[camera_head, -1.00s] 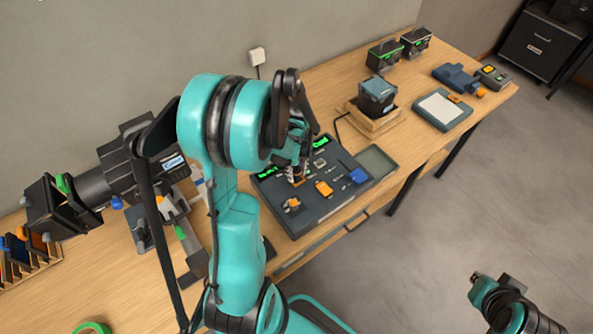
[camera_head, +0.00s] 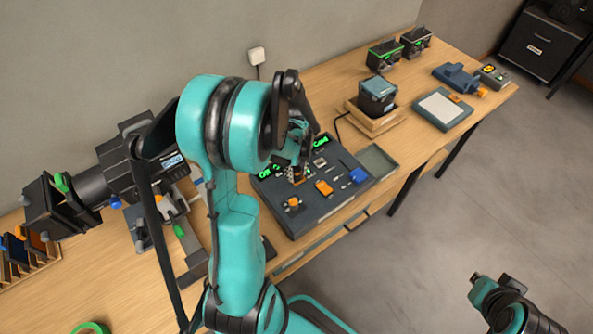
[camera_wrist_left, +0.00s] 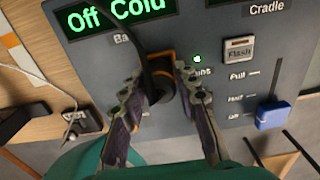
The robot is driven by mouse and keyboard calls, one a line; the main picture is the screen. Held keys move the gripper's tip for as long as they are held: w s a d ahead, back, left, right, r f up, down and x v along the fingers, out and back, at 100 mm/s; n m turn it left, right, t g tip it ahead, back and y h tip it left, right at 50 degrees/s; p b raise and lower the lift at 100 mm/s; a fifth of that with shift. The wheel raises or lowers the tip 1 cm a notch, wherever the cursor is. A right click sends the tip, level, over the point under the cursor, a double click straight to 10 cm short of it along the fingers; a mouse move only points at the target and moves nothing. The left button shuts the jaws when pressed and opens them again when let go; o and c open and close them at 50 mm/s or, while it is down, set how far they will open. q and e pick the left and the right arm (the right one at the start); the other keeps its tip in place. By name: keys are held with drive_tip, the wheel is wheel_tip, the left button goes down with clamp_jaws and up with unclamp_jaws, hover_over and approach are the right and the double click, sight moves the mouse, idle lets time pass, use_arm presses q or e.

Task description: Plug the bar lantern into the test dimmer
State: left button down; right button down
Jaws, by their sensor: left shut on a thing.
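The test dimmer is a dark blue-grey console (camera_head: 330,207) on the bench; its green displays read "Off" and "Cold" in the wrist view (camera_wrist_left: 112,12). My left gripper (camera_head: 299,172) is over the console's upper middle. In the wrist view its fingers (camera_wrist_left: 165,92) are shut on a black plug (camera_wrist_left: 162,88) with a dark cable running up from it. An orange-edged socket (camera_wrist_left: 165,56) shows at the plug; I cannot tell whether the plug is seated. A large black lantern (camera_head: 120,178) stands at the left. My right gripper (camera_head: 478,285) is off the bench, its fingers unclear.
A blue fader (camera_wrist_left: 272,116) and a Flash button (camera_wrist_left: 238,49) lie right of the plug. Another lantern (camera_head: 377,97) sits in a wooden cradle (camera_head: 372,122) behind the console. A grey pad (camera_head: 443,110) and small devices lie at the far right.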

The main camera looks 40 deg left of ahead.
sight(297, 169)
use_arm(q)
drive_tip(key=c, duration=1.1)
unclamp_jaws()
drive_tip(key=shift+f, duration=0.1)
drive_tip(key=shift+o, duration=0.2)
drive_tip(key=r, duration=1.2)
drive_tip(key=shift+d, duration=0.2)
drive_tip(key=s+d+f+n+t+b, duration=0.2)
drive_tip(key=s+d+n+t+b, duration=0.1)
drive_tip(key=d+n, duration=0.5)
drive_tip(key=s+d+f+n+t+b, duration=0.3)
drive_tip(key=d+n+b, duration=0.3)
drive_tip(key=d+n, duration=0.3)
drive_tip(key=n+t, duration=0.1)
drive_tip(key=n, duration=0.3)
drive_tip(key=shift+s, duration=0.35)
